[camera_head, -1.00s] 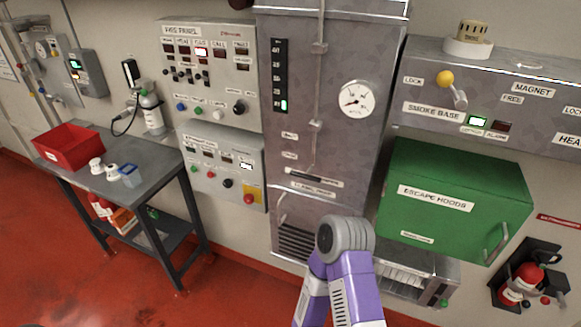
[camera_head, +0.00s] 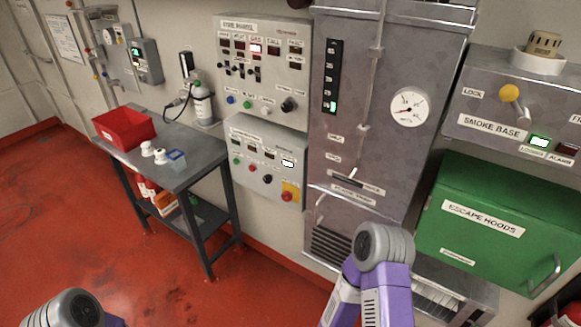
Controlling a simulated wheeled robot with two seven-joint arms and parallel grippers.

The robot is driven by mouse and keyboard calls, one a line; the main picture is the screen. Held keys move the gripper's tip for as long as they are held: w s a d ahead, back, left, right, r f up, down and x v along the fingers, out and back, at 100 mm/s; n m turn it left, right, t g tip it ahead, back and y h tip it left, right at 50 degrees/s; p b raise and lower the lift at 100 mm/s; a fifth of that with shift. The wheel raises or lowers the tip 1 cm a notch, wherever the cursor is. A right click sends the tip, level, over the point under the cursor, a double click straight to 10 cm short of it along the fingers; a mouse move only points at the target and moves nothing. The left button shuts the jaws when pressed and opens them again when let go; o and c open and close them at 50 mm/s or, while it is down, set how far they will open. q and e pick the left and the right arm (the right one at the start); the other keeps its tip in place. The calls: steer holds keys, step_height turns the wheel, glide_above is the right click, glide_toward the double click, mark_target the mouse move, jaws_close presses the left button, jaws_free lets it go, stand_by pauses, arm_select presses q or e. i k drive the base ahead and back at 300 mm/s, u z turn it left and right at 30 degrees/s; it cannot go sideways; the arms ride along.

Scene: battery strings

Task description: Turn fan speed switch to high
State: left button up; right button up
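A lower grey control box (camera_head: 244,141) is on the wall below the fire panel. It has lit and dark displays, green and red buttons, a black rotary knob (camera_head: 267,179) and a red button on a yellow plate. Its small labels are too blurred to read, so I cannot tell for sure which control is the fan speed switch or its setting. Neither of my grippers shows. Only grey and purple links of my arms are visible, at the bottom left and lower middle, both apart from the box.
A grey table (camera_head: 190,172) with a red bin (camera_head: 124,128) stands below and left of the box. A tall metal cabinet (camera_head: 350,120) is to its right, then a green escape hoods box (camera_head: 480,218). Open red floor (camera_head: 90,220) lies at left.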

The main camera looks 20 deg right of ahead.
mark_target(268, 179)
steer(key=k, duration=0.5)
steer(key=z, duration=1.15)
steer(key=i, duration=0.7)
steer(key=u, duration=1.8)
steer(key=i, duration=1)
steer(key=z, duration=0.05)
